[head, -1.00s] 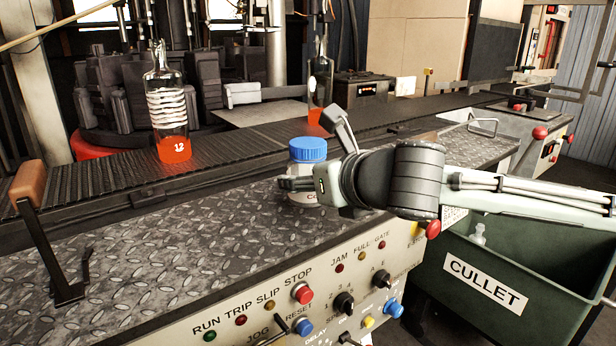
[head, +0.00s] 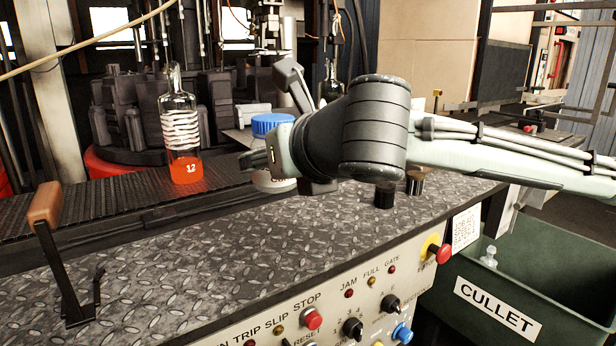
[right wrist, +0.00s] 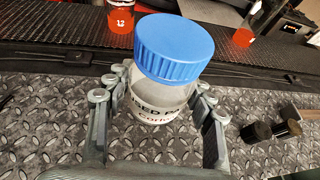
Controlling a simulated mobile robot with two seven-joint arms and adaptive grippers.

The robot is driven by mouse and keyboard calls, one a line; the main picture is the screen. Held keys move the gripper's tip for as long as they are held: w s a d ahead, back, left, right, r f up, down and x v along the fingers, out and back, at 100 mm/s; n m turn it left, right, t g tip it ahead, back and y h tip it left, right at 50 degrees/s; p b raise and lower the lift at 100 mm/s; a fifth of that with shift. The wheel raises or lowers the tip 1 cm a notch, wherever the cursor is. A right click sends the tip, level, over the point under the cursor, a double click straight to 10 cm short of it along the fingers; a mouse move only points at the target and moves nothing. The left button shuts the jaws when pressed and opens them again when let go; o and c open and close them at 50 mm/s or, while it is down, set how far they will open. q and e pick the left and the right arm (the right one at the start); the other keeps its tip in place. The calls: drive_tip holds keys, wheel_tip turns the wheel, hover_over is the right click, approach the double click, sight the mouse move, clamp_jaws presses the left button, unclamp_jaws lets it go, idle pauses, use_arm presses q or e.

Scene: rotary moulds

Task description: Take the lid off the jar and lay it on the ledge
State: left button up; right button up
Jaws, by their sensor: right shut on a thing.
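The jar (head: 274,182) is clear glass with a white label and a blue screw lid (head: 272,124). The lid sits on top of the jar, and the jar is upright at the back of the diamond-plate ledge (head: 200,262). My right gripper (head: 284,162) is shut on the jar body, below the lid. In the right wrist view the fingers (right wrist: 160,92) flank the jar's label, and the blue lid (right wrist: 174,48) stands clear above them. The jar's base is partly hidden, so its contact with the plate cannot be told. My left gripper is not in view.
A bottle with orange-red glow at its base (head: 182,135) stands on the dark conveyor (head: 110,200) behind. Two short dark cylinders (head: 385,195) stand right of the jar. A lever with a brown handle (head: 45,204) rises at left. The green cullet bin (head: 560,275) is at right.

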drive_tip(key=s+a+r, duration=0.1)
drive_tip(key=a, duration=0.1)
drive_tip(key=s+a+r, duration=0.1)
drive_tip(key=shift+s+a+r, duration=0.15)
drive_tip(key=shift+a+r, duration=0.2)
drive_tip(key=shift+a, duration=0.05)
